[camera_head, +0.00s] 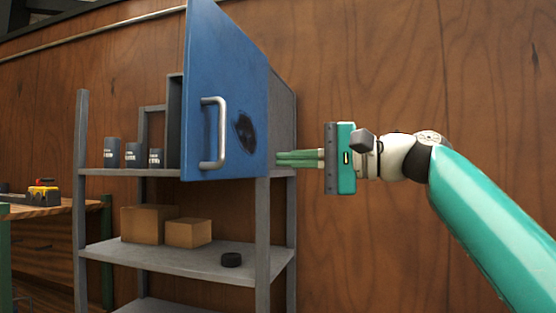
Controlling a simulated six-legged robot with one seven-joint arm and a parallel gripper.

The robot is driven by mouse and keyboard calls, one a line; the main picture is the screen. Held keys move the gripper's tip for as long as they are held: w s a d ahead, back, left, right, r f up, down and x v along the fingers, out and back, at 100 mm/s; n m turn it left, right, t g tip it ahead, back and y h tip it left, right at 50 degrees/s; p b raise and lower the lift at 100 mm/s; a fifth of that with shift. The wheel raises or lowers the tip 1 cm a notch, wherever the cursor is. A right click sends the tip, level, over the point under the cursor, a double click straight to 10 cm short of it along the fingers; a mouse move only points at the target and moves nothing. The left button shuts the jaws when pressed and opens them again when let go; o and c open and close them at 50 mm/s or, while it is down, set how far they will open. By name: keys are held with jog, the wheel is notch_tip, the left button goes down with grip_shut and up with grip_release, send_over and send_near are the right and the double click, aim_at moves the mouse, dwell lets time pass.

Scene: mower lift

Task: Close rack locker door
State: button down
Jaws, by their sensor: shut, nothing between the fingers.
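The blue locker door (222,110) stands swung open at the top of the grey rack (190,262), with its outer face and silver handle (213,133) toward me. A dark smudge marks the door's face right of the handle. Part of the grey locker body (283,125) shows behind the door's right edge; the door hides most of the inside. My gripper (279,158) points left from the right side, with its green fingers shut and empty. The fingertips are close to the door's right edge; I cannot tell whether they touch it.
Several dark cans (132,155) stand on the upper shelf. Two cardboard boxes (150,222) and a black puck (231,260) are on the shelf below. A wooden workbench (50,209) stands at the left. A wooden wall closes the back; the right side looks clear.

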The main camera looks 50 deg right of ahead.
aim_at(230, 160)
jog(key=x, duration=1.1)
jog(key=shift+w, duration=0.35)
jog(key=shift+a, duration=0.1)
